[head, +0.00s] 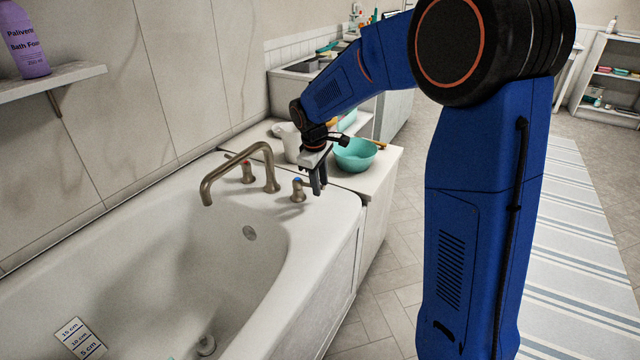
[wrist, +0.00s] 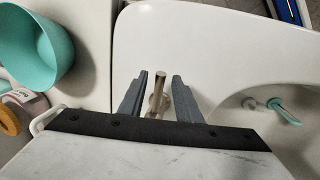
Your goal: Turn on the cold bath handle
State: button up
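The cold bath handle (head: 298,190) is a bronze tap handle with a blue mark, on the right end of the tub rim beside the spout (head: 240,165). The hot handle (head: 247,172) with a red mark stands on the spout's other side. My gripper (head: 315,185) is low over the rim, right at the cold handle. In the wrist view the cold handle (wrist: 160,90) stands between the two spread grey fingers (wrist: 160,85), with a gap on each side. My gripper is open. In the head view the fingers partly overlap the handle.
The white bathtub (head: 330,205) has a clear rim to the right of the handle. A teal bowl (head: 355,154) and a white pitcher (head: 287,140) stand on the counter behind my gripper. A measuring strip (head: 80,340) lies inside the tub.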

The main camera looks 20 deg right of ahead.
jog(key=shift+f, duration=0.15)
jog(key=shift+c, duration=0.4)
grip_shut()
jog(key=shift+s+a+m+g, duration=0.15)
jog(key=shift+s+a+m, duration=0.35)
jog(key=shift+m, duration=0.5)
jog(key=shift+s+a+m+g, duration=0.15)
jog(key=shift+s+a+m, duration=0.15)
jog(key=shift+a+m, duration=0.55)
jog(key=shift+d, duration=0.15)
jog(key=shift+o, duration=0.4)
grip_release()
jog(key=s+a+r, duration=0.1)
jog(key=a+r, duration=0.2)
jog(key=r, duration=1.4)
jog(key=shift+s, duration=0.25)
